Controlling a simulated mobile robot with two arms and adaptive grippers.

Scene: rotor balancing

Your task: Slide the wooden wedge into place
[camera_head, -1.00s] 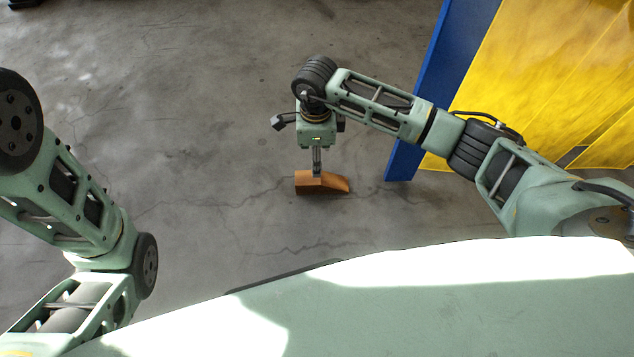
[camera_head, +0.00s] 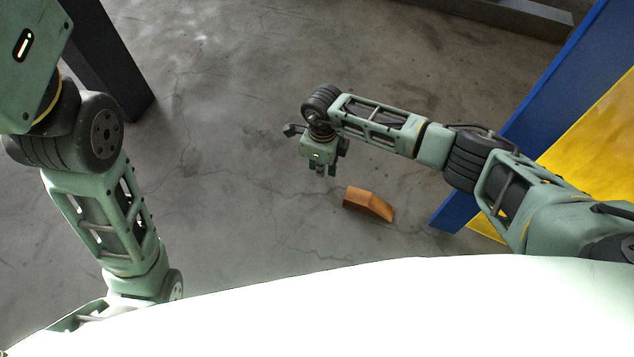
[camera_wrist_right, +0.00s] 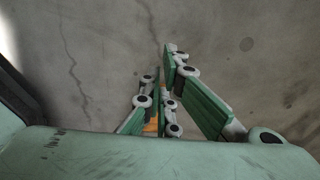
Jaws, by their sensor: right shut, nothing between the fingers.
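The orange-brown wooden wedge (camera_head: 368,203) lies on the grey floor in the head view, its sloped end toward the lower right. My right gripper (camera_head: 327,172) is up and left of it in that view, fingers pointing down, apart from the wedge. In the right wrist view the right gripper's green fingers (camera_wrist_right: 162,78) come together with nothing held. A small orange patch of the wedge (camera_wrist_right: 152,125) shows between and behind the finger links; most of it is hidden there. My left arm stands at the left of the head view, but its gripper is out of frame.
A blue post (camera_head: 548,105) with a yellow panel (camera_head: 600,150) stands at the right. A dark beam (camera_head: 500,15) lies at the top, and a dark post (camera_head: 110,60) stands at the upper left. The cracked floor around the wedge is clear.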

